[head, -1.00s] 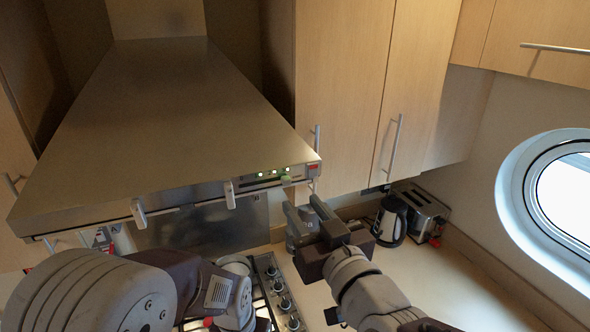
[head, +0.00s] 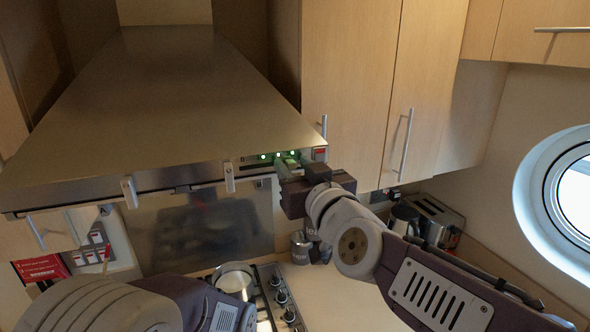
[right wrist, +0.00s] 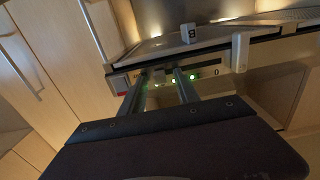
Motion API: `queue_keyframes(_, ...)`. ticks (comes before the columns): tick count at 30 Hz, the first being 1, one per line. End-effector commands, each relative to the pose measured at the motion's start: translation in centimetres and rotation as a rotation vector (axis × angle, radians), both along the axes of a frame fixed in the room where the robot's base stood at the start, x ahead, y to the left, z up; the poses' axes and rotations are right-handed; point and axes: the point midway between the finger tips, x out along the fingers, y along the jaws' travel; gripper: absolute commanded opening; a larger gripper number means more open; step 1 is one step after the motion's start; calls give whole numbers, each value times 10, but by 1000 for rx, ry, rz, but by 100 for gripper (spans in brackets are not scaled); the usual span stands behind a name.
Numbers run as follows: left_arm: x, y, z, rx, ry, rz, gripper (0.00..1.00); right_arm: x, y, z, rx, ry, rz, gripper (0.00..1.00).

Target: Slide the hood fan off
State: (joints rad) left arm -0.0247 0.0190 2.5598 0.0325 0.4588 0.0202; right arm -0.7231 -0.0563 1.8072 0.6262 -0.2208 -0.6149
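The metal range hood (head: 150,100) fills the left and middle of the head view. The control panel (head: 272,158) on its front right edge shows several lit green lights and a red patch at the right end. My right gripper (head: 287,172) is right at this panel. In the right wrist view, its two fingers (right wrist: 162,80) stand apart over the panel (right wrist: 203,72), with green lights between and beside them. I cannot make out the fan slider clearly; the fingers may hide it. My left arm shows low in the head view, but its gripper is out of view.
Light hanging clips (head: 229,178) line the hood's front edge. Below are a hob with knobs (head: 282,296) and a pan (head: 234,280). A cupboard (head: 345,80) borders the panel on the right. A kettle (head: 404,218) and toaster (head: 436,220) stand behind my right arm.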

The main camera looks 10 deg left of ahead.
Motion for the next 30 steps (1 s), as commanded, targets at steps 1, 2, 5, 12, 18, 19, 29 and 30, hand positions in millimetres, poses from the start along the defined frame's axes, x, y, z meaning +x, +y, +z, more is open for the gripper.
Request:
queue_keyframes(1,0,0,0,0,0,0,35,0,0,0,0,0,0,38)
queue_keyframes(2,0,0,0,0,0,0,35,0,0,0,0,0,0,38)
queue_keyframes(5,0,0,0,0,0,0,35,0,0,0,0,0,0,38)
queue_keyframes(12,0,0,0,0,0,0,35,0,0,0,0,0,0,0)
queue_keyframes(18,0,0,0,0,0,0,35,0,0,0,0,0,0,0)
queue_keyframes(19,0,0,0,0,0,0,35,0,0,0,0,0,0,0)
queue_keyframes(29,0,0,0,0,0,0,35,0,0,-1,-1,1,0,0)
queue_keyframes(30,0,0,0,0,0,0,35,0,0,-1,-1,1,0,0)
